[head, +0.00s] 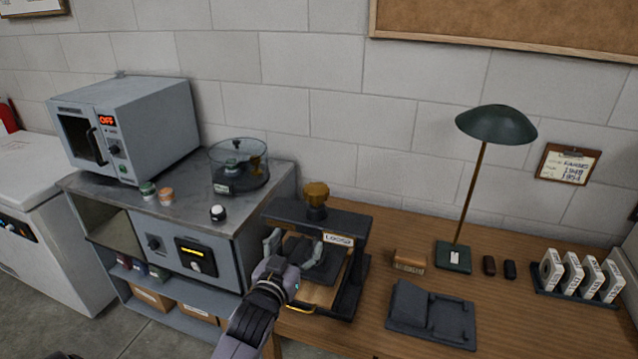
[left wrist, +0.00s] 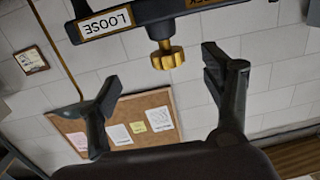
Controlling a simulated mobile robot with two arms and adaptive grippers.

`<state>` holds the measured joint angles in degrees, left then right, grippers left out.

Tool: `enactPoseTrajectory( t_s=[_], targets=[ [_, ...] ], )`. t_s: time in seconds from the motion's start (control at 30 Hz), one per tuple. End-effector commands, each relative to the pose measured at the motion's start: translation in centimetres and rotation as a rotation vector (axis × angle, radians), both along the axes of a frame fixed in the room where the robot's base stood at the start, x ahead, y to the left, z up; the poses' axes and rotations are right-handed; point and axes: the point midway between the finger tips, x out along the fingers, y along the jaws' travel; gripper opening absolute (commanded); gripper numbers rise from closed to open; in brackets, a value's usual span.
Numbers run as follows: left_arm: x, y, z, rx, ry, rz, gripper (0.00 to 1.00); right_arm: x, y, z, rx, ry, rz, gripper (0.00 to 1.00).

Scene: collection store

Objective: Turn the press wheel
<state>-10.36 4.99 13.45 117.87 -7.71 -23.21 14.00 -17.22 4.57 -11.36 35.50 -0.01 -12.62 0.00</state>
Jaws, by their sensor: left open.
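The press (head: 357,262) is a dark frame on the wooden table, with a brass-coloured wheel (head: 316,190) on top of its crossbar. A label on the crossbar reads LOOSE. My left gripper (head: 302,254) is open and empty at the front of the press, below the crossbar and wheel. In the left wrist view the picture is upside down. There the wheel (left wrist: 167,57) and crossbar (left wrist: 150,16) show beyond the two spread fingers (left wrist: 160,88), and no finger touches the wheel. My right gripper is not in view.
A grey cabinet (head: 215,238) with an oven (head: 128,130) and a clear round container (head: 240,168) stands left of the press. A green lamp (head: 453,257), a dark book-like object (head: 430,313) and a rack (head: 578,298) stand right.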

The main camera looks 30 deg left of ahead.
Motion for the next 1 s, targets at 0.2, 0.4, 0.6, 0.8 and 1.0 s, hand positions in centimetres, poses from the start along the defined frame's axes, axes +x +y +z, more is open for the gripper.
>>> enactPoseTrajectory(
  t_s=[0.2,0.4,0.6,0.8,1.0],
  targets=[
    [0.2,0.8,3.9,0.01,-0.069,0.015,0.73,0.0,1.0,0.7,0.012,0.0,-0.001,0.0],
    [3.1,1.7,4.0,0.011,-0.067,0.015,0.73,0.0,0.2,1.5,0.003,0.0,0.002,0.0],
    [6.9,2.7,3.9,0.01,-0.066,0.014,0.73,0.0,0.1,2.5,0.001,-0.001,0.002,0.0],
    [10.4,3.8,3.9,0.009,-0.065,0.014,0.73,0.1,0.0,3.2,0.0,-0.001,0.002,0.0],
    [13.5,4.7,3.8,0.01,-0.065,0.014,0.73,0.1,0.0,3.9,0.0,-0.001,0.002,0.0]
  ],
)
